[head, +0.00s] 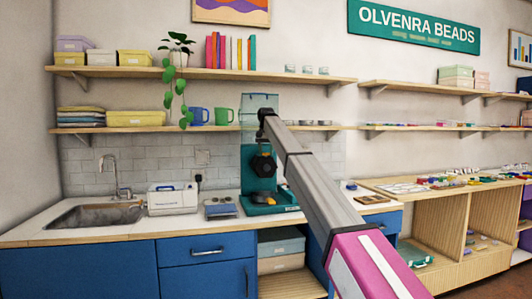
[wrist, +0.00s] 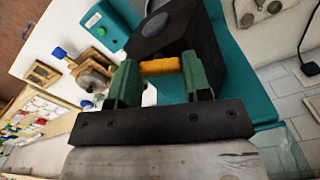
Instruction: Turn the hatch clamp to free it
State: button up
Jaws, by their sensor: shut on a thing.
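The hatch clamp shows in the wrist view as a short orange-yellow bar (wrist: 160,66) against a black block (wrist: 190,36) on a teal machine. My gripper (wrist: 159,69) has its two green fingers at the bar's two ends and is shut on it. In the head view the teal machine (head: 250,180) stands on the counter, with a clear hopper (head: 262,101) on top. My arm reaches in front of it and hides part of it. I cannot make out the fingers in the head view.
A white case (head: 172,201) and a sink (head: 95,215) are left of the machine on the counter (head: 130,228). A shelf (head: 110,130) with mugs runs above. A wooden bead table (head: 420,192) stands at the right.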

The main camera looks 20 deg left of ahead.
dwell(0.4)
jog(key=o, duration=0.9)
jog(key=shift+r, duration=0.1)
